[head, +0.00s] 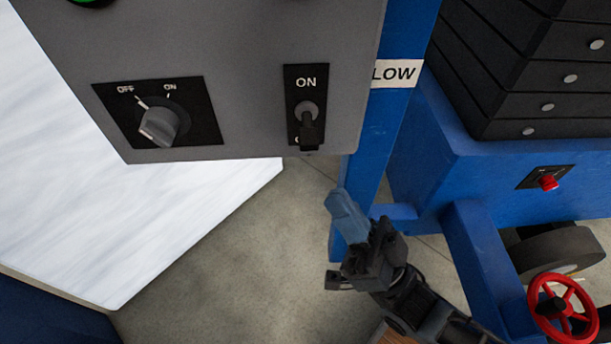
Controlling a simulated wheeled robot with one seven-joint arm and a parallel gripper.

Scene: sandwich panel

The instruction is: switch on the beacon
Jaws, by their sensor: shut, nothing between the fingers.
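A grey control panel (250,60) carries a rotary knob (158,127) on a black plate marked OFF and ON. I cannot tell for sure which mark the knob points to. To its right, a dark toggle lever (311,132) hangs downward on a black plate with ON at its top; the lower label is mostly covered. Neither control has a visible label naming the beacon, and no beacon is recognisable in view. My gripper (341,207) is shut and empty, below and right of the toggle lever, apart from the panel and in front of the blue post.
A blue post (376,130) with a partly visible "LOW" label stands right of the panel. Farther right are a blue base (470,160) with a red button (548,183), dark stacked blocks (540,75) and a red handwheel (562,308). Open floor (230,265) lies below the panel.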

